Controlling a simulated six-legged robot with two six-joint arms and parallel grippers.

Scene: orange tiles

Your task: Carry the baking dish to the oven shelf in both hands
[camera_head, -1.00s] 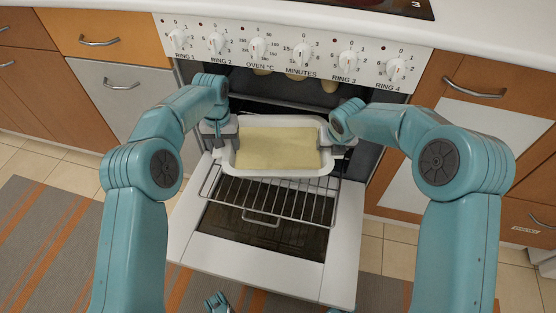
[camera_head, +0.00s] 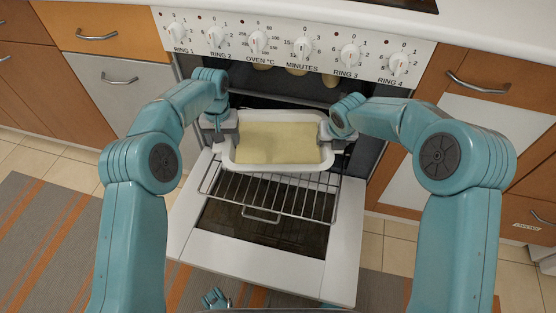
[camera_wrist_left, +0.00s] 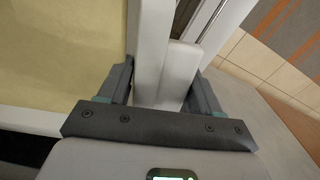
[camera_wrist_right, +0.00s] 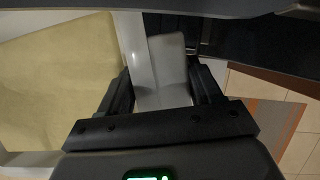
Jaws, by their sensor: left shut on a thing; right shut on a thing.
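The white baking dish (camera_head: 278,166) with a flat pale-yellow filling is held level in the head view, at the oven mouth and over the back part of the wire oven shelf (camera_head: 270,196). My left gripper (camera_head: 222,137) is shut on the dish's left handle, which shows between its fingers in the left wrist view (camera_wrist_left: 167,75). My right gripper (camera_head: 332,135) is shut on the right handle, seen between its fingers in the right wrist view (camera_wrist_right: 160,70). I cannot tell whether the dish's underside touches the shelf.
The open oven door (camera_head: 260,259) lies below the shelf. The control panel (camera_head: 290,45) with several knobs overhangs the oven opening. Cabinets (camera_head: 118,100) flank the oven on both sides. A striped rug (camera_head: 50,245) lies on the tiled floor.

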